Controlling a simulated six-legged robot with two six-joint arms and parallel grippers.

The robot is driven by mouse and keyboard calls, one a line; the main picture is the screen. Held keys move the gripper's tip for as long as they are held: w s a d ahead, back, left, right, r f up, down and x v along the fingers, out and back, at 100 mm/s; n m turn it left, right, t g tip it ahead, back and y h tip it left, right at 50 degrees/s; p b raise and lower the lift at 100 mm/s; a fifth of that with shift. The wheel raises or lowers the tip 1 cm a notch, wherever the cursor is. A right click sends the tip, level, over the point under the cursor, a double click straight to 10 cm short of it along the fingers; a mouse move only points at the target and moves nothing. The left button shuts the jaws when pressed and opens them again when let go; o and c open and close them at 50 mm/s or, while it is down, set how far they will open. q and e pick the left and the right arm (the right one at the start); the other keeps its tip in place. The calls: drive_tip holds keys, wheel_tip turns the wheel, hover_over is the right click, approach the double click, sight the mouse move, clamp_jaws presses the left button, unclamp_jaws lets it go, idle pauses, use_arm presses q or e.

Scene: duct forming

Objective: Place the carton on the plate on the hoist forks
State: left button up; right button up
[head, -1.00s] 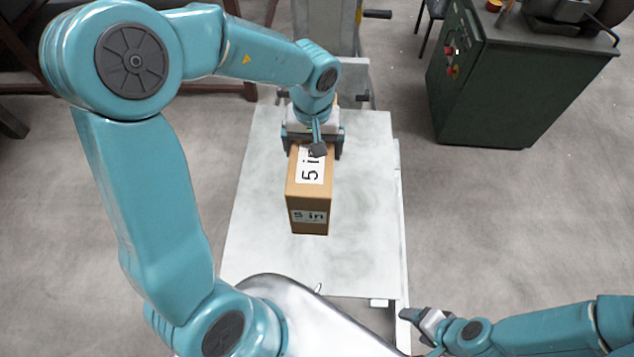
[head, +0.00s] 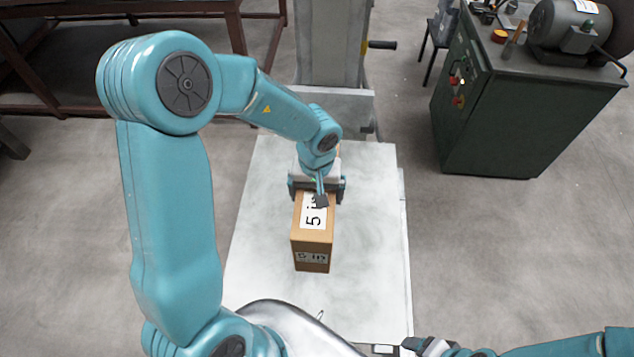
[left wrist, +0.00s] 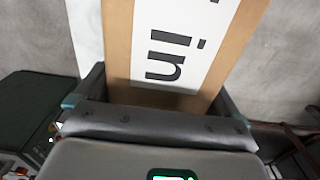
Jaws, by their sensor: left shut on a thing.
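The brown carton (head: 312,240) with white "5 in" labels is in the middle of the head view, over the pale plate (head: 260,230). My left gripper (head: 318,195) is shut on the carton's far end. The carton also fills the top of the left wrist view (left wrist: 120,40), between the fingers of my left gripper (left wrist: 155,105). I cannot tell whether the carton's underside touches the plate. The forks under the plate are hidden. My right gripper (head: 420,345) is at the bottom edge, near the plate's near right corner, and its fingers are partly cut off.
The hoist mast (head: 330,45) with a black crank handle stands behind the plate. A dark green cabinet (head: 510,110) carrying a grey motor stands at the right. A brown rack (head: 150,65) stands at the back left. The plate is bare around the carton.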

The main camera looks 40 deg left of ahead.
use_arm(q)
wheel_tip(320, 180, down, 7)
drive_tip(key=shift+f+b, duration=0.15)
drive_tip(key=shift+b, duration=0.75)
drive_tip(key=shift+f, duration=0.55)
wheel_tip(320, 180, down, 3)
drive_tip(key=shift+f+b, duration=0.15)
drive_tip(key=shift+b, duration=0.75)
drive_tip(key=o, duration=1.7)
drive_tip(key=shift+f, duration=0.1)
drive_tip(key=shift+s, duration=0.1)
